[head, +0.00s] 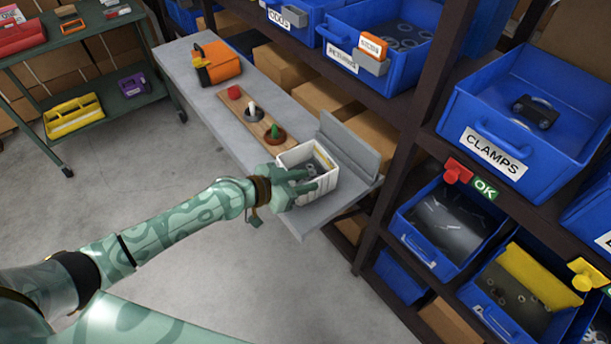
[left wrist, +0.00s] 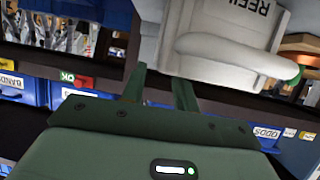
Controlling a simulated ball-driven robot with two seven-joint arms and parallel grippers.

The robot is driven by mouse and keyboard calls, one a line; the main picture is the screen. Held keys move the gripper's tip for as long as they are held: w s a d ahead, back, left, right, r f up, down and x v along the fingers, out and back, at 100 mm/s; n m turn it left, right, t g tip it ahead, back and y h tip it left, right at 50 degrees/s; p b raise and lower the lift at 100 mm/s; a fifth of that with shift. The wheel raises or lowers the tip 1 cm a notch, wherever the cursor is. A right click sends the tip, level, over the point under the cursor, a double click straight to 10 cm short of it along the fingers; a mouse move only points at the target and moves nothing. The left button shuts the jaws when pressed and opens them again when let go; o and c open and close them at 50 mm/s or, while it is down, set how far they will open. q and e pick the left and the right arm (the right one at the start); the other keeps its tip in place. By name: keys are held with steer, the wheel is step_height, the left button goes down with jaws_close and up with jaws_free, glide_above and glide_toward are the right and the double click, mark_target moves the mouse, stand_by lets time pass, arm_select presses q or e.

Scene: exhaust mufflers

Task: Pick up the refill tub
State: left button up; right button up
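The refill tub (head: 293,157) is a white, open-topped box with small grey parts inside, standing on the grey bench. In the left wrist view the tub (left wrist: 215,22) is pale, with part of a dark label and a thick rounded handle. My left gripper (head: 311,180) is at the near side of the tub in the head view, its fingers overlapping the tub. In the left wrist view the gripper's two fingers (left wrist: 159,82) are apart, with their tips close to the tub. I cannot tell whether they touch it. My right gripper is out of view.
A wooden board (head: 258,128) with red, white and green-topped pieces lies behind the tub on the bench (head: 205,88). An orange bin (head: 222,63) stands farther back. A grey upright plate (head: 347,150) is right of the tub. Shelves of blue bins (head: 530,165) stand right. Open floor lies left.

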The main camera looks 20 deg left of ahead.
mark_target(318, 178)
arm_select(q)
steer(key=x, duration=0.4)
steer(key=shift+w+d+f+b, duration=0.1)
steer(key=shift+w+d+b, duration=0.05)
steer(key=shift+d+b, duration=0.15)
jaws_close()
stand_by(1.1)
